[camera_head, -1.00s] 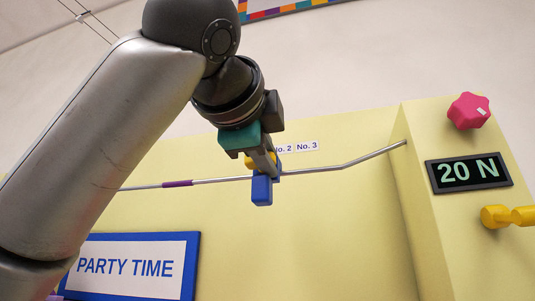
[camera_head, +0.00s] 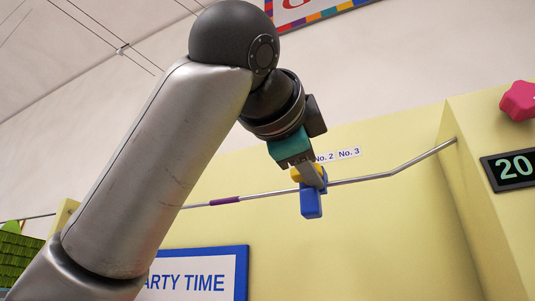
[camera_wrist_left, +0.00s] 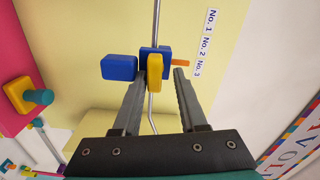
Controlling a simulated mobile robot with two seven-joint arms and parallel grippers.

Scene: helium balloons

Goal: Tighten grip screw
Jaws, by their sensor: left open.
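A blue clamp block (camera_head: 311,203) sits on a thin metal rod (camera_head: 380,177) in front of a pale yellow wall. A yellow grip screw (camera_head: 296,173) is on the clamp, partly hidden by my gripper in the head view. In the left wrist view the yellow grip screw (camera_wrist_left: 155,76) stands between the fingertips of my left gripper (camera_wrist_left: 160,80). The fingers are open, one on each side, with a gap at the right finger; contact at the left finger is unclear. The clamp (camera_wrist_left: 119,68) lies just beyond the fingertips. My right gripper is out of view.
An orange pointer (camera_wrist_left: 180,63) sticks out of the clamp toward the No. 1 to No. 3 label (camera_wrist_left: 205,43). A purple band (camera_head: 225,200) marks the rod. A display reading "20" (camera_head: 514,168) and a pink knob (camera_head: 519,101) are at the right.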

